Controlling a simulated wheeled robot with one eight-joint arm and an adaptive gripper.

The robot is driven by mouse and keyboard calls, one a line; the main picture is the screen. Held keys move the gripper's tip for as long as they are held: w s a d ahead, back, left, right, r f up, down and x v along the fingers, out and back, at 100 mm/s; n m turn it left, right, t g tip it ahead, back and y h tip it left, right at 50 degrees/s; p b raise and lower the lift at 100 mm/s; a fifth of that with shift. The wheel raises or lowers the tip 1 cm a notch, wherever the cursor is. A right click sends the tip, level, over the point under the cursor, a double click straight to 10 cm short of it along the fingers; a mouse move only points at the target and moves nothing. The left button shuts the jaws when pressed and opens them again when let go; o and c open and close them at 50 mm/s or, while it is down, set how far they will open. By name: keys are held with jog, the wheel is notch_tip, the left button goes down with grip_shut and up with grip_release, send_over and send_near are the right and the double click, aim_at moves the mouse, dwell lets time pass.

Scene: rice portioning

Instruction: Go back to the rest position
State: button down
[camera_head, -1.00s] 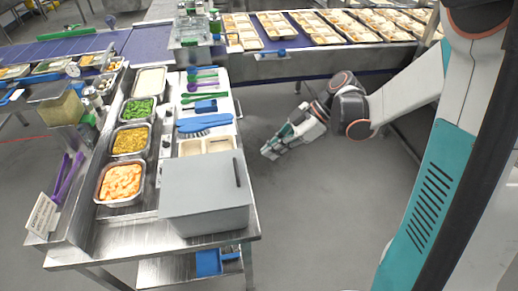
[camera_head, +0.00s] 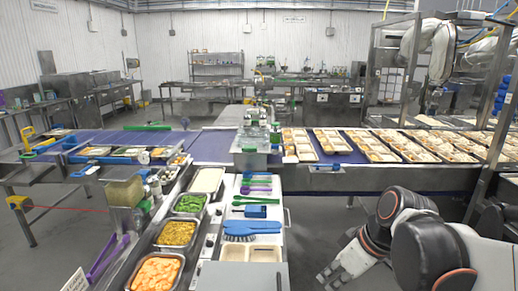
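My gripper (camera_head: 335,277) shows at the lower right in the head view, beside the steel cart and apart from it. It hangs over the floor, pointing down and left. It is small here, and I cannot tell whether its fingers are open or shut. Nothing is seen in it. My arm reaches in from the right edge. The cart's steel pans hold white rice (camera_head: 207,180), green vegetables (camera_head: 190,203), yellow corn-like food (camera_head: 176,233) and orange food (camera_head: 155,273). A blue brush (camera_head: 252,228) and green and purple utensils (camera_head: 256,190) lie on the white board to their right.
A conveyor (camera_head: 350,180) with several filled trays (camera_head: 372,146) runs across behind the cart. A grey box lid (camera_head: 245,276) is at the cart's front. Open grey floor lies between the cart and my arm.

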jog(key=s+d+m+t+h+b, duration=0.2)
jog(key=s+d+m+t+h, duration=0.1)
jog(key=s+m, duration=0.5)
jog(key=shift+d+t+h, duration=0.15)
jog(key=shift+t+h, duration=0.25)
jog(key=shift+t, duration=0.2)
jog(key=shift+s, duration=0.1)
